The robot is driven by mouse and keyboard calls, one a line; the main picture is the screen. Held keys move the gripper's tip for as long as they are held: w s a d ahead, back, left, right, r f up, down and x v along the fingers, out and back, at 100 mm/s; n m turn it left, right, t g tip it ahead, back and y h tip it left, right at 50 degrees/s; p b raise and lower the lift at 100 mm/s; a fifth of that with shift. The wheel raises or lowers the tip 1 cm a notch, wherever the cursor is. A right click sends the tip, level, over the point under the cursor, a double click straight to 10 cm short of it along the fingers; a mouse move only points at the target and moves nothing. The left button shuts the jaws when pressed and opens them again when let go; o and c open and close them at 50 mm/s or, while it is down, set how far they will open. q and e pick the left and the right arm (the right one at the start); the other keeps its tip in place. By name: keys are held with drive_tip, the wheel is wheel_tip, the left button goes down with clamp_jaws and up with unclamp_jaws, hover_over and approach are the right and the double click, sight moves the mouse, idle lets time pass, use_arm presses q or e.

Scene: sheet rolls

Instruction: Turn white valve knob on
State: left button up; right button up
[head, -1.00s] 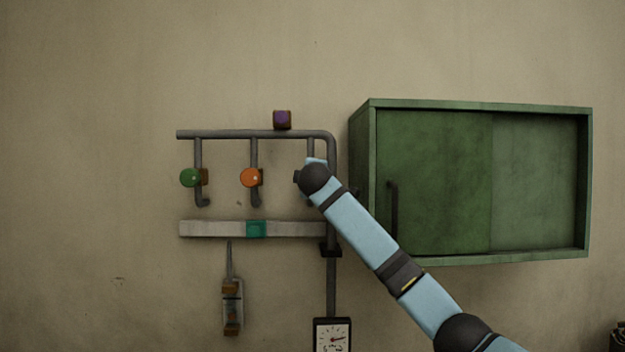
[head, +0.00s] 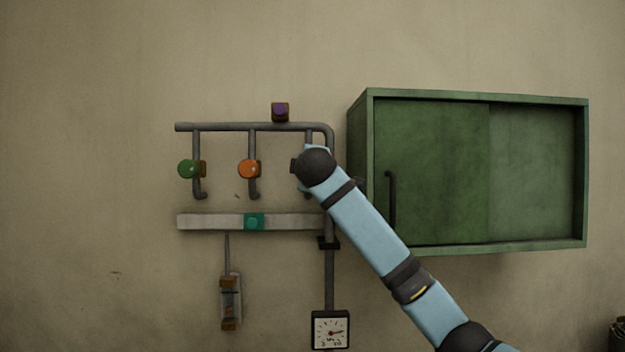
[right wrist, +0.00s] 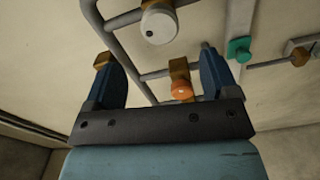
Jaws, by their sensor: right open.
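The white valve knob (right wrist: 160,26), round with a small dark dot, sits on a brown valve body on a grey pipe branch. It shows at the top of the right wrist view, beyond the fingertips and sideways between them. In the head view my right arm hides it. My right gripper (right wrist: 157,68) is open and empty, its blue fingers apart and pointing toward the pipes. In the head view it is mostly hidden behind my dark wrist. My left gripper is not in view.
The orange knob (head: 249,169) and green knob (head: 188,169) hang on neighbouring branches. A purple-faced block (head: 280,112) sits on the top pipe. A teal button (head: 254,222) is on the pale bar below. A green cabinet (head: 430,170) is at right, a gauge (head: 330,331) below.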

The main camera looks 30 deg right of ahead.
drive_tip(key=shift+b+v, duration=0.45)
drive_tip(key=shift+v, duration=1.9)
drive_tip(key=shift+w, duration=0.1)
